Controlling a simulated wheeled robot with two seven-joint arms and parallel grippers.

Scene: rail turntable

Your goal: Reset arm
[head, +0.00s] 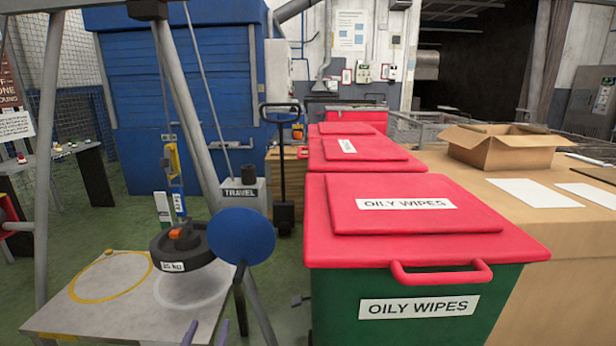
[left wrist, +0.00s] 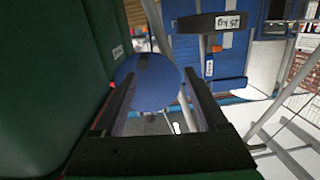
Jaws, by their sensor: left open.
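My left gripper (head: 206,333) shows only as two purple-grey fingertips at the bottom edge of the head view, apart and with nothing between them. In the left wrist view the left gripper (left wrist: 160,80) has its two dark fingers wide apart. A blue disc (head: 241,236) stands beyond the fingertips in the head view; in the left wrist view the disc (left wrist: 148,84) appears between and beyond the fingers. A dark 25 KG weight (head: 181,252) hangs on a hook just left of the disc. The weight (left wrist: 208,22) also shows upside down in the left wrist view. My right gripper is in neither view.
Red-lidded green OILY WIPES bins (head: 425,215) stand close on the right. A grey plate (head: 90,318) with yellow and white rings lies below the weight. Grey frame legs (head: 188,95) and a TRAVEL box (head: 242,194) stand around it. An open carton (head: 505,148) sits at the right.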

